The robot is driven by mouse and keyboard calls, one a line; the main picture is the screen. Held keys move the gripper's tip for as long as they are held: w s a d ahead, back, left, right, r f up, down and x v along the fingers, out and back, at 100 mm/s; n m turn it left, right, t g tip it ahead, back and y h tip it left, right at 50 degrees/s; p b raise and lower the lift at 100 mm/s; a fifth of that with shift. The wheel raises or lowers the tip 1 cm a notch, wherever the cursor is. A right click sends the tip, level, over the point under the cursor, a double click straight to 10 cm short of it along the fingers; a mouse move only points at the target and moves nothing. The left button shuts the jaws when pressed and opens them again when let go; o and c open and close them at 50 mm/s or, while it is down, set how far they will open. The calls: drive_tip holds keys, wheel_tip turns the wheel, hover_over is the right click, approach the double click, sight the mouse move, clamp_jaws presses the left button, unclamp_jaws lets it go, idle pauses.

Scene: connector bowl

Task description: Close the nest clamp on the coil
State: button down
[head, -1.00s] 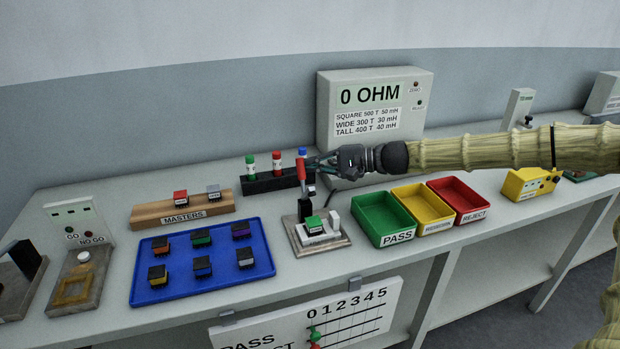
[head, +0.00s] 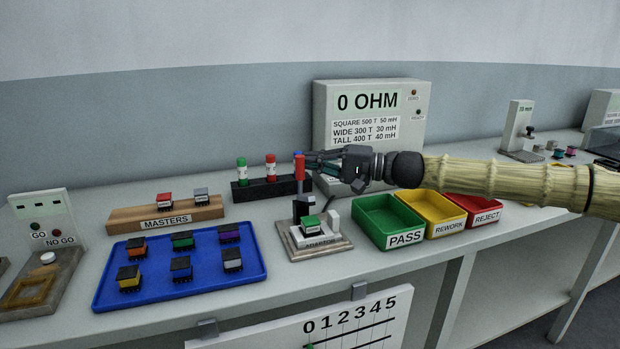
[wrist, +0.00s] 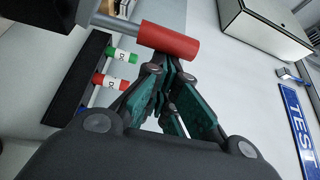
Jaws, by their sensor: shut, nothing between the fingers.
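The nest clamp (head: 305,210) stands on a small base plate (head: 318,246) at the middle of the bench, its red-handled lever (head: 299,167) pointing upright. A coil with a green top (head: 311,223) sits in the nest beside the white block. My gripper (head: 312,160) is shut and empty, level with the red handle and just to its right. In the wrist view, the red handle (wrist: 170,40) lies across the closed fingertips (wrist: 163,62), outside them. It is very near them; I cannot tell whether they touch.
A black rack (head: 262,189) with marker-like cylinders stands behind the clamp. A blue tray (head: 180,299) of coils lies left, below the masters block (head: 130,222). Green (head: 375,232), yellow (head: 418,197) and red (head: 455,199) bins stand right. The meter (head: 418,115) is behind my gripper.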

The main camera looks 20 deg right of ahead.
drive_tip(key=s+n+y+b, duration=0.1)
drive_tip(key=s+n+b, duration=0.2)
drive_tip(key=b, duration=0.7)
drive_tip(key=shift+s+y+b, duration=0.15)
drive_tip(key=shift+y+b, duration=0.25)
drive_tip(key=shift+s+r, duration=0.1)
drive_tip(key=shift+r, duration=0.1)
idle(0.3)
drive_tip(key=d+p, duration=0.2)
drive_tip(key=d, duration=0.7)
drive_tip(key=shift+s+d+f+p, duration=0.3)
drive_tip(key=shift+s+d, duration=0.05)
drive_tip(key=shift+s, duration=0.05)
idle(0.5)
